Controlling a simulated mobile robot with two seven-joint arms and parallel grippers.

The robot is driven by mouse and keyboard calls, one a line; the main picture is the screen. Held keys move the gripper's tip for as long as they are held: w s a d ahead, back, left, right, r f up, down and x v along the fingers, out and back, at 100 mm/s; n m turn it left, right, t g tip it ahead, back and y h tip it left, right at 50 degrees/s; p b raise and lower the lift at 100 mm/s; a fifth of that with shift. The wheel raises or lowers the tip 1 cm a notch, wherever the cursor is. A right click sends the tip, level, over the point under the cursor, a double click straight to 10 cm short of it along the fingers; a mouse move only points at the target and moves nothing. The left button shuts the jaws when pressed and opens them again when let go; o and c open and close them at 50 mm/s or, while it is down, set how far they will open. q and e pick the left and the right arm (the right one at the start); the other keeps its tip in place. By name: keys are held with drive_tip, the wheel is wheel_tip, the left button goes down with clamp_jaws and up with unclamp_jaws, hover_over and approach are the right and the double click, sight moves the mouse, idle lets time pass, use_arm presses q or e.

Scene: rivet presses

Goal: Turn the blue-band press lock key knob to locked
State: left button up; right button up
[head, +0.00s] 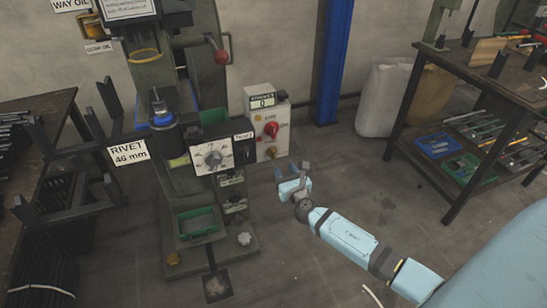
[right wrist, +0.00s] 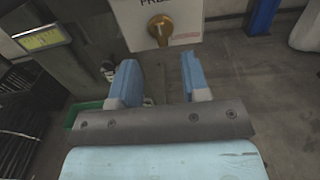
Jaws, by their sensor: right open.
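The press (head: 180,130) stands at centre left, with a blue band (head: 161,119) around its ram. A white control box (head: 282,115) stands at its right side, with a counter reading 0 and a red knob (head: 271,129). Below that is a small brass-coloured key knob (head: 272,152). In the right wrist view a brass knob (right wrist: 160,30) sits on a white panel, beyond the fingertips; I cannot tell its setting. My right gripper (head: 285,178) is open and empty, below and right of the box. Its blue fingers (right wrist: 161,75) stand apart, short of the knob. My left gripper is out of view.
A dial panel (head: 212,157) and a green tray (head: 198,223) are on the press front. A blue column (head: 333,60) and sacks (head: 383,97) stand behind right. A workbench (head: 460,75) is at far right. Floor between the press and workbench is clear.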

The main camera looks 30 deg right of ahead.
sight(274, 153)
drive_tip(key=b+x, duration=0.1)
drive_tip(key=x, duration=0.7)
drive_tip(key=shift+a+f, duration=0.1)
drive_tip(key=shift+a, duration=0.05)
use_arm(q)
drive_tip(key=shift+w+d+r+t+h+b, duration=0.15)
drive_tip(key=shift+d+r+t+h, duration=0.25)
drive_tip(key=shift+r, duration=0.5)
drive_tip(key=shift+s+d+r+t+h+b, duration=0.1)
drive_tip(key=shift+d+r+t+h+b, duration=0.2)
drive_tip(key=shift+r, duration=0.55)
use_arm(e)
drive_tip(key=shift+w, duration=0.5)
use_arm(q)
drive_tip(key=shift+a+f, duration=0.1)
use_arm(e)
clamp_jaws()
